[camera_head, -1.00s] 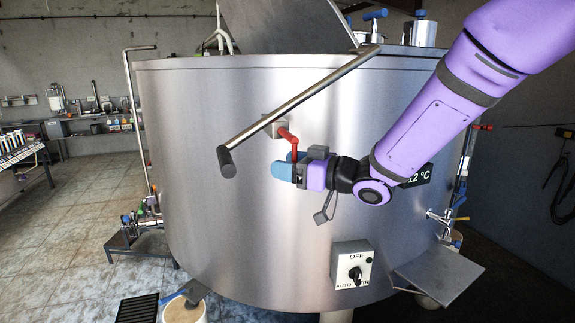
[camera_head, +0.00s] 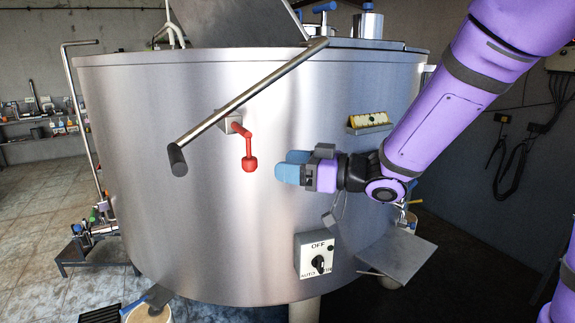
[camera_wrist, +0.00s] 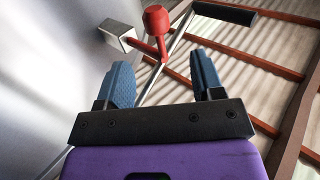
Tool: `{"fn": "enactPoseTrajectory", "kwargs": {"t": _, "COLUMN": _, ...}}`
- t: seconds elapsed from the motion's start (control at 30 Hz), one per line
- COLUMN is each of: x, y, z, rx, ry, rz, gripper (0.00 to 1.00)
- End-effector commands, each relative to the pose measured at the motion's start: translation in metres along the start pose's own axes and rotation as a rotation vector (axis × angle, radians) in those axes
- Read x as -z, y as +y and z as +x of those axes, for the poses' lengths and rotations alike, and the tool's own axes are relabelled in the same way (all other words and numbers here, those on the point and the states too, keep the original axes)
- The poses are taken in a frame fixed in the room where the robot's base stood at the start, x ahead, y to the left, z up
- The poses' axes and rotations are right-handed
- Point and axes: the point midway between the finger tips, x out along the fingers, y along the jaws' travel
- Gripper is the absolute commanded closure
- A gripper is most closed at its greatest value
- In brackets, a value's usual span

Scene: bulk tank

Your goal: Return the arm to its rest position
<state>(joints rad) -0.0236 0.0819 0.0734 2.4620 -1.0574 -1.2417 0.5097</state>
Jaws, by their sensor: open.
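My purple arm reaches in from the upper right in the head view. My gripper (camera_head: 290,170) with blue fingertips is in front of the steel tank wall, to the right of the red handle (camera_head: 249,160). A gap separates it from the handle in that view. In the wrist view my gripper (camera_wrist: 163,85) is open, its two blue fingers apart with nothing held between them.
The steel tank (camera_head: 190,230) fills the middle. A long bar handle (camera_head: 235,105) slants across its front. A switch box (camera_head: 317,257) is below my gripper, and a metal shelf plate (camera_head: 400,258) juts out at lower right. Tiled floor (camera_head: 40,215) is at left.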

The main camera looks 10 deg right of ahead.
Motion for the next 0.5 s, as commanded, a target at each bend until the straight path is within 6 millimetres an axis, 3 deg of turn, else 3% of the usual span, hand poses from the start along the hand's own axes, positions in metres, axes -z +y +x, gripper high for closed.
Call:
{"fn": "enactPoseTrajectory", "kwargs": {"t": 0.27, "x": 0.007, "y": 0.013, "z": -0.007, "rx": -0.107, "ry": -0.051, "rz": -0.045, "gripper": 0.39}}
{"fn": "enactPoseTrajectory", "kwargs": {"t": 0.37, "x": 0.016, "y": 0.028, "z": -0.020, "rx": -0.247, "ry": -0.121, "rz": -0.086, "gripper": 0.39}}
{"fn": "enactPoseTrajectory", "kwargs": {"t": 0.5, "x": 0.029, "y": 0.049, "z": -0.052, "rx": -0.472, "ry": -0.241, "rz": -0.116, "gripper": 0.39}}
